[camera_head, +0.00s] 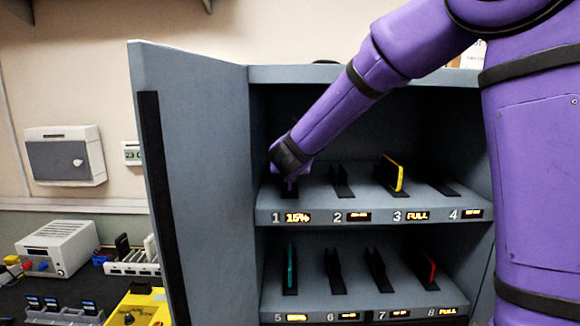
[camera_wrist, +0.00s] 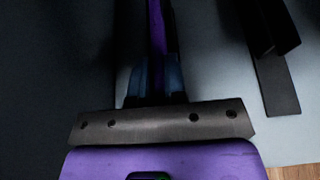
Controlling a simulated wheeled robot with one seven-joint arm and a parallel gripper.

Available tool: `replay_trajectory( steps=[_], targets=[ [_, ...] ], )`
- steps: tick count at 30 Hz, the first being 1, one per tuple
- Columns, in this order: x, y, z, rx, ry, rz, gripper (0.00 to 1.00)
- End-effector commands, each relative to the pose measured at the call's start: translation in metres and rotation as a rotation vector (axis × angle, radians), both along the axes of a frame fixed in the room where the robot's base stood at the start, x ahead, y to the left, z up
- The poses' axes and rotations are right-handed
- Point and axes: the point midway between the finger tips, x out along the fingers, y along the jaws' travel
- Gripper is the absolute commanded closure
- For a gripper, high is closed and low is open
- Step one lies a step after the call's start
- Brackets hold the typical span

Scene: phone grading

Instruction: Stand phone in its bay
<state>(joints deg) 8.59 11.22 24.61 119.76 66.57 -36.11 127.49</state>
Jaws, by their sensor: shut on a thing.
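My gripper (camera_head: 289,170) is inside the cabinet at bay 1, on the left of the upper shelf. In the wrist view its two dark blue fingers (camera_wrist: 156,78) are shut on a thin purple phone (camera_wrist: 156,25), seen edge-on. A purple sliver of the phone (camera_head: 290,186) shows in the head view, low at the bay 1 slot, below my gripper. The display (camera_head: 297,217) by number 1 reads 15%. My wrist hides most of the phone and the bay, so I cannot tell whether the phone is fully seated.
The cabinet door (camera_head: 205,170) stands open at left. Bay 2's dark holder (camera_head: 341,182) is empty. A yellow phone (camera_head: 393,174) stands in bay 3, a teal phone (camera_head: 291,267) in bay 5, a red phone (camera_head: 430,269) in bay 8. The upper shelf (camera_head: 365,205) is close below my gripper.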

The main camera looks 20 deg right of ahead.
Motion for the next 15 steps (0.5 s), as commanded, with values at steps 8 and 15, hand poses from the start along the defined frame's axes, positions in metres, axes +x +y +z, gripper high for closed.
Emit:
replay_trajectory(
  steps=[8, 15],
  targets=[
    [0.0001, 0.0001, -0.0013, 0.001, -0.001, 0.0, 1.0],
    [0.0003, -0.0001, -0.0038, 0.001, 0.0, 0.0, 1.0]
  ],
)
